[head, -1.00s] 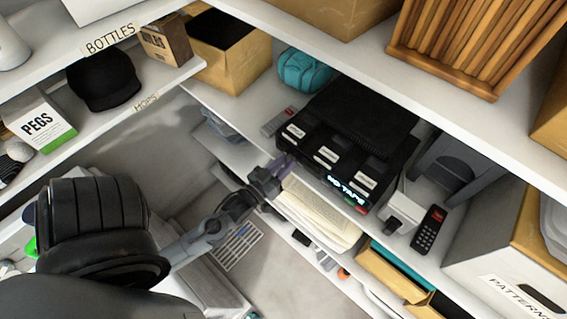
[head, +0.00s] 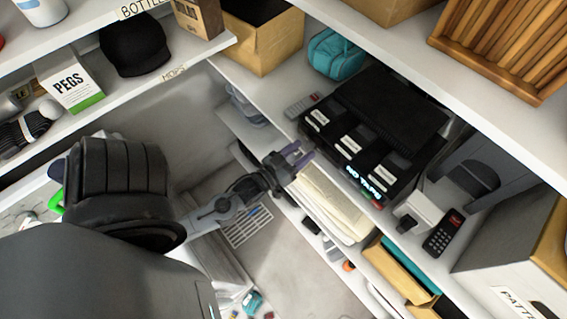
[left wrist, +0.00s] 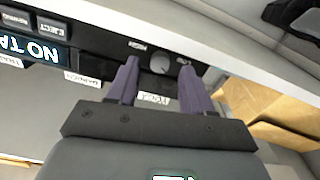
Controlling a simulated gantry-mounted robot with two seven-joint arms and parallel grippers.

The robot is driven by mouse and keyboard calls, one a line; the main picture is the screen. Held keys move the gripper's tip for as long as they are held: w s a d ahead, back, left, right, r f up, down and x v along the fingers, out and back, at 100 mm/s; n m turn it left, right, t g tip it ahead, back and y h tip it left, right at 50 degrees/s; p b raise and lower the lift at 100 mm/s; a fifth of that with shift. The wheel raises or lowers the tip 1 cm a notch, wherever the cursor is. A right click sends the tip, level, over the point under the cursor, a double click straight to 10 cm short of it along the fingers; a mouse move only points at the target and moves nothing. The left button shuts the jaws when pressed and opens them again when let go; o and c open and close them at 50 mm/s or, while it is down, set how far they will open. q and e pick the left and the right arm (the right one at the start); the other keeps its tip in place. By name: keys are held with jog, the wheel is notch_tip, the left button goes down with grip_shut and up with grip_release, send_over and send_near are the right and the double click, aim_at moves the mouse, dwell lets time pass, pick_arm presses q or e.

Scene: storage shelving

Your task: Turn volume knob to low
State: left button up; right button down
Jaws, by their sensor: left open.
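The black device (head: 352,155) with a lit "NO TAPE" display sits on the white shelf in the head view. In the left wrist view its dark front (left wrist: 98,45) shows the display at the left and a round grey knob (left wrist: 160,64) between two small white labels. The label text and the knob's pointer are too small to read. My left gripper (head: 301,153) is at the device's near left corner. In the left wrist view the open left gripper (left wrist: 158,68) has its purple fingertips on either side of the knob; contact cannot be told. My right gripper is not in view.
The shelf edge (left wrist: 215,45) runs close by the fingers. A remote (head: 301,104) and a teal bag (head: 334,54) are beside and behind the device. Paper stacks (head: 333,203) lie on the shelf below.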

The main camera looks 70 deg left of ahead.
pick_arm(q)
jog(key=b+v, duration=0.2)
jog(key=v, duration=0.7)
jog(key=shift+s+b, duration=0.2)
jog(key=shift+b, duration=0.2)
